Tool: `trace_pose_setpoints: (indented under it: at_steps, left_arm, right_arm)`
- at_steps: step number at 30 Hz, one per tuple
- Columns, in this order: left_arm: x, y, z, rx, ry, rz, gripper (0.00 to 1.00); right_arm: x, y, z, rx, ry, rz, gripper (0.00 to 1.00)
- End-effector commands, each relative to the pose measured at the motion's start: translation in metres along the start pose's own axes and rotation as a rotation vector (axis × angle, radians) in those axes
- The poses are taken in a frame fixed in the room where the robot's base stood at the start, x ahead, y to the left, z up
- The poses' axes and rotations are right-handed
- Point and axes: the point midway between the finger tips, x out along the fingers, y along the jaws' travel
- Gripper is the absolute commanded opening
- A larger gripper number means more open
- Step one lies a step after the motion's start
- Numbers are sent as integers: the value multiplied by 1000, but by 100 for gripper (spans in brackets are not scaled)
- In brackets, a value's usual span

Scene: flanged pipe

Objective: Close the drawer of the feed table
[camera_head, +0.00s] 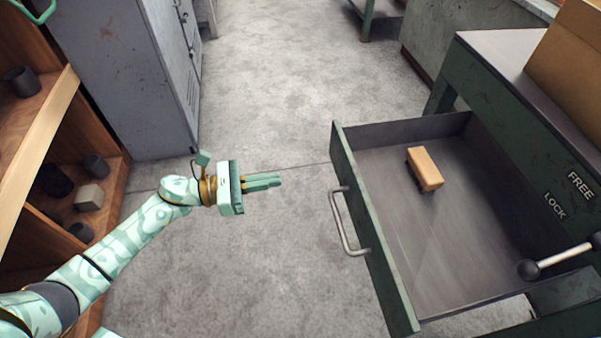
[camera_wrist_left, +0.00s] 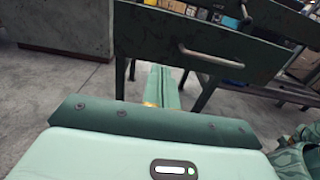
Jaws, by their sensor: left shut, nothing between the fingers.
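The feed table (camera_head: 478,85) is dark green and stands at the right in the head view. Its drawer (camera_head: 388,250) is pulled well out toward the left, with a bare grey inside. A metal bar handle (camera_head: 345,222) is on the drawer front. The drawer front (camera_wrist_left: 140,45) and handle (camera_wrist_left: 210,57) also show ahead in the left wrist view. My left gripper (camera_head: 280,181) is shut and empty, left of the drawer front and apart from it, pointing toward it.
A ball-ended lever (camera_head: 560,260) sits beside the FREE and LOCK labels. A grey locker (camera_head: 140,75) and a wooden shelf (camera_head: 45,130) with dark cylinders stand at the left. The concrete floor between (camera_head: 270,100) is clear.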

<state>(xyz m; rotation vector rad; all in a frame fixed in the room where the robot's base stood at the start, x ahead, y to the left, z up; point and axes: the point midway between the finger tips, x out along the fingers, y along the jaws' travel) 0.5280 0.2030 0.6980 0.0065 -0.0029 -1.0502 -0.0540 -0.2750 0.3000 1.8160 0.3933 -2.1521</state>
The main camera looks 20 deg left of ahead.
Motion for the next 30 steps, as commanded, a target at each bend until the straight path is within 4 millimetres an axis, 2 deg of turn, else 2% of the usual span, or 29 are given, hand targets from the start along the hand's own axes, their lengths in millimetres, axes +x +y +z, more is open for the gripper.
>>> trace_pose_setpoints:
  at_steps: [5, 12, 18, 24, 30]
  left_arm:
    - [30, 0, -1, -5, -4, 0, 0]
    - [83, 0, -2, -7, -3, 2, 0]
    - [116, 0, -2, -8, -2, 2, 0]
    - [131, 0, -2, -7, -1, 3, 0]
    - [133, 0, -1, -7, -1, 3, 0]
  right_arm:
    - [3, 2, 0, -5, -5, 2, 36]
    - [6, 5, 0, -16, -13, 6, 36]
    - [9, 7, 0, -26, -20, 9, 36]
    - [10, 8, 0, -32, -24, 10, 36]
    - [9, 8, -3, -32, -18, 12, 36]
